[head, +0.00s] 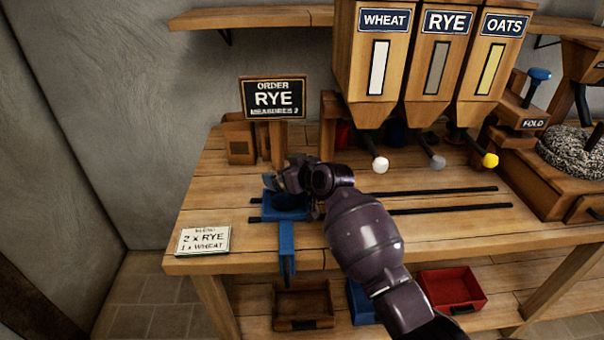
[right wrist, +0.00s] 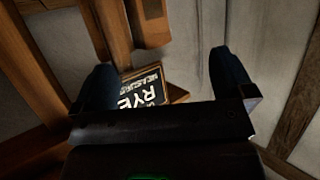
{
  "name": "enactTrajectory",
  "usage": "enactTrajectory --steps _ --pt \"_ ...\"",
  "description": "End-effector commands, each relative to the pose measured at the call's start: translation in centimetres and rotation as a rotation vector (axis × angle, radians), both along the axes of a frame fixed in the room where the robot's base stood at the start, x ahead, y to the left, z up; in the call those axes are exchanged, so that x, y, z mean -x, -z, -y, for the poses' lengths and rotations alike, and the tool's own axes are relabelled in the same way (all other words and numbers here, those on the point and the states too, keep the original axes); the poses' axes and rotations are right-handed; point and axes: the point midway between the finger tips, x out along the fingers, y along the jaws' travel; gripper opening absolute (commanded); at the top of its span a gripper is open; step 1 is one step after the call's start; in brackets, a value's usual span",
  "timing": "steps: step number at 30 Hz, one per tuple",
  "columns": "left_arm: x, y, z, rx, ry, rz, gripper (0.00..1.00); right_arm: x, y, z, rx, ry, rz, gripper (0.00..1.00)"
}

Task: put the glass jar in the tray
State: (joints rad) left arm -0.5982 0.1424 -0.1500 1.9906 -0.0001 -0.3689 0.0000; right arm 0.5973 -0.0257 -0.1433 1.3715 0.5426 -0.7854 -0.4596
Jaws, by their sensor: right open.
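I cannot make out a glass jar in either view. Three open trays are on the lower shelf: a brown one (head: 302,290), a blue one (head: 360,303) mostly hidden by my arm, and a red one (head: 470,302). My right gripper (head: 278,180) is above the blue carriage (head: 285,212) on the bench, partly hidden by its own wrist. In the right wrist view its two dark fingers (right wrist: 162,62) are apart with nothing between them; the order sign (right wrist: 142,90) shows beyond. My left gripper is in neither view.
The bench (head: 215,195) carries two dark rails (head: 440,210). The order sign (head: 273,97) and a small wooden box (head: 239,140) stand behind my gripper. Wheat, rye and oats hoppers (head: 437,60) hang at the back. A menu card (head: 203,241) lies front left.

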Motion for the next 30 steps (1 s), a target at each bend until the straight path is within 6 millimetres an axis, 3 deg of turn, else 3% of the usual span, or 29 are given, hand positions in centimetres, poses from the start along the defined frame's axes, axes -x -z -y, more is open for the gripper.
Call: enactTrajectory --steps 18,30 --pt "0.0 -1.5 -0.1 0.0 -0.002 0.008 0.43 6.8 -3.6 5.5 0.002 0.001 0.002 1.0" --pt "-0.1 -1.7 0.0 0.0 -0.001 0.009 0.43 8.2 -4.3 6.5 0.001 0.0 -0.001 1.0"
